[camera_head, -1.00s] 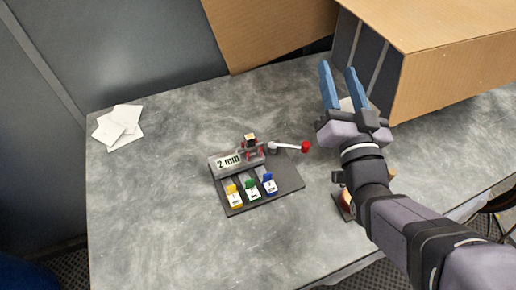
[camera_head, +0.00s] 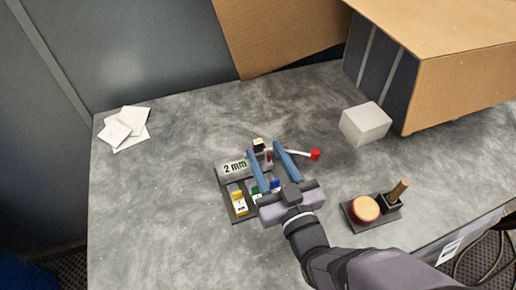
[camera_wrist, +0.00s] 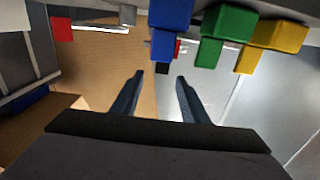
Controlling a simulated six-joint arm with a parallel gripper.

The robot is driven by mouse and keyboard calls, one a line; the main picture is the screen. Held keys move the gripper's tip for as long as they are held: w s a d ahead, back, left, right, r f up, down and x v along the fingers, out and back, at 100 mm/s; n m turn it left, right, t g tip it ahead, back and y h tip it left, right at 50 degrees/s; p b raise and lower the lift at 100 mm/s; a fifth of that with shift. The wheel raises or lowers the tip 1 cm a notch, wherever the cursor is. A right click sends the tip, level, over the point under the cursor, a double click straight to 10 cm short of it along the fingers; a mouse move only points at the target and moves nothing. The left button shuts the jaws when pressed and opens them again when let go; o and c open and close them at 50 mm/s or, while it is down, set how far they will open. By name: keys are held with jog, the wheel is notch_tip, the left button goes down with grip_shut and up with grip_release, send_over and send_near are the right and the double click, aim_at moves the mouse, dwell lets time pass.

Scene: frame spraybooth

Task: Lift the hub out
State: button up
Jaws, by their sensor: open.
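I cannot tell for sure which part is the hub. My gripper (camera_head: 263,148) is open above the fixture, its blue fingers reaching toward the small block and partly hiding the fixture. In the wrist view the open fingers (camera_wrist: 160,76) appear empty, with blue (camera_wrist: 168,14), green (camera_wrist: 224,40) and yellow (camera_wrist: 272,40) tabs above.
A white block (camera_head: 365,124) stands to the right, before a cardboard box (camera_head: 455,75). A stand with a round wooden piece (camera_head: 365,209) and a handled tool (camera_head: 398,191) sits at front right. White cards (camera_head: 125,128) lie far left; the table between is clear.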

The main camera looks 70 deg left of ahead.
aim_at(260, 144)
jog(key=shift+s+a+f+p, duration=0.15)
jog(key=shift+a+p, duration=0.35)
jog(key=shift+a, duration=0.8)
jog(key=shift+a+f+p, duration=0.1)
jog(key=shift+a+p, duration=0.35)
jog(key=shift+a, duration=0.85)
jog(key=shift+r, duration=0.1)
grip_shut()
